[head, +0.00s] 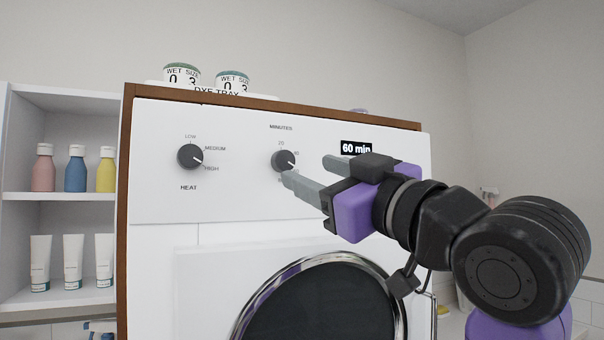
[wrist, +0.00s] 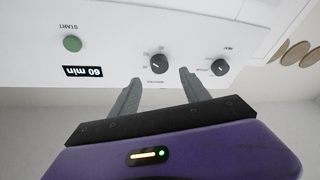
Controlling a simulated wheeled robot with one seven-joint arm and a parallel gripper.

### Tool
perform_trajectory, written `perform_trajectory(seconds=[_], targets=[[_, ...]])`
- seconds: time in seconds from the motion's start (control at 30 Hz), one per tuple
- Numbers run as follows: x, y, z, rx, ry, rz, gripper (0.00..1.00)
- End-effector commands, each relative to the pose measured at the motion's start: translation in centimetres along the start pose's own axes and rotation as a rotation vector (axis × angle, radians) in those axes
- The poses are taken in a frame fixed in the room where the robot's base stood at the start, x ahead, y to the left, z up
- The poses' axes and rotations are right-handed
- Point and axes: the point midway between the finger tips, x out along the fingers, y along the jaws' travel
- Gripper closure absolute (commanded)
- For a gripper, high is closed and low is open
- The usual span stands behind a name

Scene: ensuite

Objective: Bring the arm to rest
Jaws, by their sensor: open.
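My gripper (head: 308,174) is open and empty, in front of the white machine's control panel (head: 240,185) in the head view. Its fingertips are close to the minutes knob (head: 283,160); I cannot tell whether they touch it. My arm reaches in from the right. In the wrist view the two fingers of my gripper (wrist: 156,92) are spread apart with nothing between them, and the minutes knob (wrist: 157,61) shows beyond the gap. The display (head: 356,148) reads 60 min. The heat knob (head: 190,156) is at the left.
The machine's round door (head: 322,302) is below the panel. A tray (head: 218,90) with two round tubs stands on top. A white shelf (head: 60,196) with bottles and tubes is at the left. A green start button (wrist: 72,43) shows in the wrist view.

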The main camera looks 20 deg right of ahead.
Motion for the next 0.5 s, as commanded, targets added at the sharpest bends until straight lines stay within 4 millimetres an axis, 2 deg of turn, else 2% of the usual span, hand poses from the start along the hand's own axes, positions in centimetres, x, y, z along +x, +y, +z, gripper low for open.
perform_trajectory(seconds=[0.13, 0.5], targets=[[-1.07, -0.02, 0.04, 0.0, 0.0, 0.0, 0.46], [-1.2, -0.02, 0.0, -0.001, -0.001, 0.0, 0.46]])
